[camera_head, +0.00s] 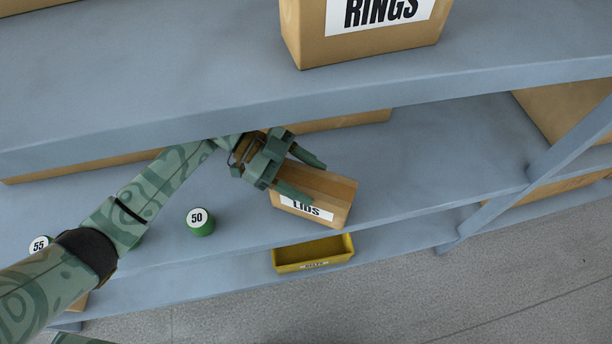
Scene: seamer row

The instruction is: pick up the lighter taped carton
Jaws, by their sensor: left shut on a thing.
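A small brown taped carton (335,191) labelled LIDS stands on the middle shelf. My left gripper (310,180) reaches in from the left under the upper shelf, with its fingers on either side of the carton, and is shut on it. The gripper covers part of the carton's top and left end. I cannot tell whether the carton touches the shelf. A larger carton (370,48) labelled RINGS stands on the upper shelf. My right gripper is not in view.
Green cylinders marked 50 (201,222) and 55 (40,244) stand left on the middle shelf (430,170). A yellow bin (312,254) sits below. The upper shelf's edge (200,125) overhangs my arm. A diagonal brace (535,175) crosses at right.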

